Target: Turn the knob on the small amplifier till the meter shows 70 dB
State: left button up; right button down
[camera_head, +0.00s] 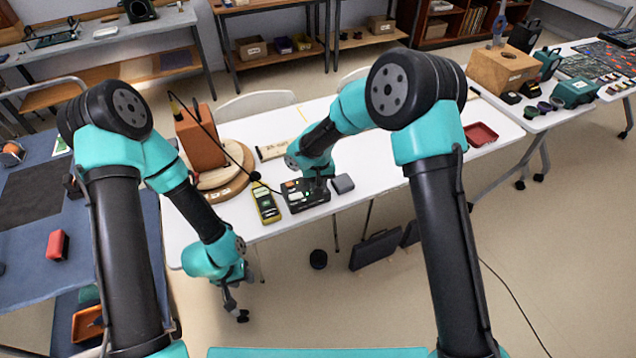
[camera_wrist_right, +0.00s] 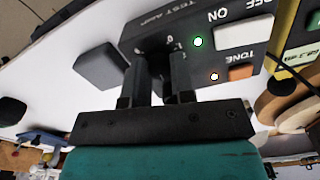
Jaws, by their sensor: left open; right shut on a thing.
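The small black amplifier (camera_head: 300,204) stands at the white table's front edge. In the right wrist view its face (camera_wrist_right: 185,27) shows a white ON/OFF switch, an orange TONE switch and two lit lights. My right gripper (camera_wrist_right: 153,78) reaches down onto the amplifier and is shut on its knob, which the fingers mostly hide. The yellow sound meter (camera_head: 266,206) lies just left of the amplifier. Its edge and display show in the right wrist view (camera_wrist_right: 286,62), but I cannot read the number surely. My left gripper (camera_head: 238,308) hangs open and empty in front of the table.
An orange-brown speaker box (camera_head: 200,140) stands on round wooden boards (camera_head: 228,172) behind the meter, with a cable running forward. A small grey block (camera_head: 343,184) sits right of the amplifier. A red tray (camera_head: 480,134) lies farther right. The table between them is mostly clear.

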jog(key=c, duration=1)
grip_release()
jog(key=shift+o, duration=0.2)
jog(key=shift+r, duration=0.1)
notch_tip(320, 180, up, 17)
